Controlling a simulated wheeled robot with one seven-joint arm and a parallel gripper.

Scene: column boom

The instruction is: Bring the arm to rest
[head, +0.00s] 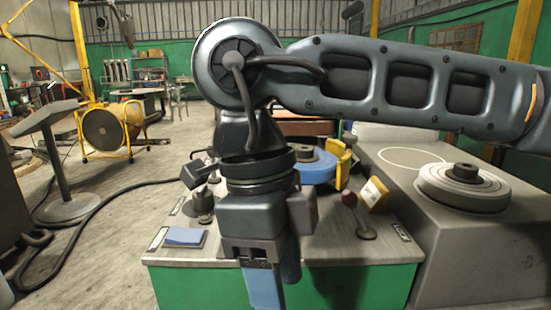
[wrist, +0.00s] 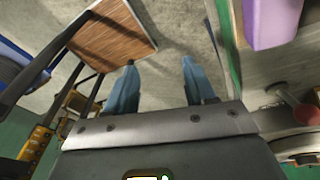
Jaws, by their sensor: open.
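My arm reaches in from the right across the head view, bends at a large round joint, and hangs down. My gripper (head: 276,280) is at its lower end, pointing down in front of the bench (head: 330,252). In the wrist view my gripper (wrist: 160,80) shows two blue fingers spread apart. There is nothing between them but pale floor. The gripper is empty, and no finger visibly touches anything.
A grey block with a round stack (head: 463,188) stands right. A cable (head: 105,193) crosses open floor at left, near a yellow-framed drum (head: 103,130).

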